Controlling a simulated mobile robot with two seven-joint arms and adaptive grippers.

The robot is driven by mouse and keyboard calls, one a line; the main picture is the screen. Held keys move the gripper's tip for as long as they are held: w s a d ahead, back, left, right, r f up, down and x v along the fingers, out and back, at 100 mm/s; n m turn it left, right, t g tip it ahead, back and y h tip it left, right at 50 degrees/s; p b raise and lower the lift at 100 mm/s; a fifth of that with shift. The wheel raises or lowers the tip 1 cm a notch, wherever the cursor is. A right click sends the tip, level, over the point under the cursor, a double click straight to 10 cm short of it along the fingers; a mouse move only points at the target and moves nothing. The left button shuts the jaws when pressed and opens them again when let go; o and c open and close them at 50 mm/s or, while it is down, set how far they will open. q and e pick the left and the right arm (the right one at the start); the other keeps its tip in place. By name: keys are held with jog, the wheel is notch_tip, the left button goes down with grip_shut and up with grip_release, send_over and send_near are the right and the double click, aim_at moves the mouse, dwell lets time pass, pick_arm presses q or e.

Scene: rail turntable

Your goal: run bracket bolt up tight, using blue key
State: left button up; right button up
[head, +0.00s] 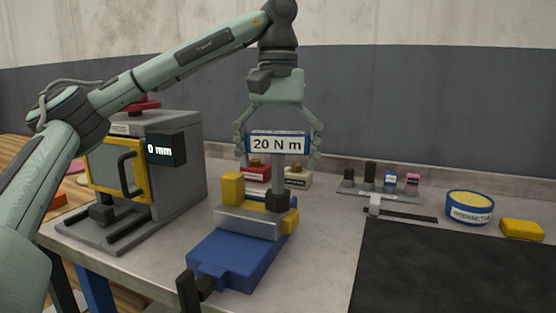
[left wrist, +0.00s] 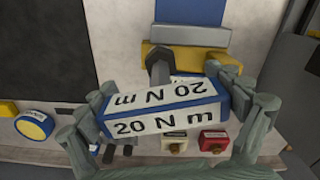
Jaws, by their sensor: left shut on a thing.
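The blue key (head: 278,143), a blue block with white "20 N m" labels, is held crosswise by my left gripper (head: 279,156), with a finger at each end. It also shows in the left wrist view (left wrist: 165,112) between the fingers (left wrist: 172,122). Its grey shank (head: 278,174) points straight down to a dark socket end (head: 277,201) at the yellow bracket (head: 232,187). The bracket is at the grey jaw (head: 247,222) of a blue vise (head: 240,257). The bolt is hidden, so I cannot tell whether the socket is seated on it. My right gripper is out of view.
A grey press (head: 180,170) with a "0 mm" display stands at left. Red (head: 256,175) and cream (head: 298,180) boxes sit behind the vise. A small rack (head: 378,194), a grease tub (head: 470,207) and a yellow block (head: 522,229) are right, beyond a clear black mat (head: 455,270).

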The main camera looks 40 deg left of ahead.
pick_arm(q)
jog(key=shift+m, duration=0.7)
jog(key=shift+m, duration=0.7)
jog(key=shift+a+m, duration=0.1)
jog(key=shift+m, duration=0.6)
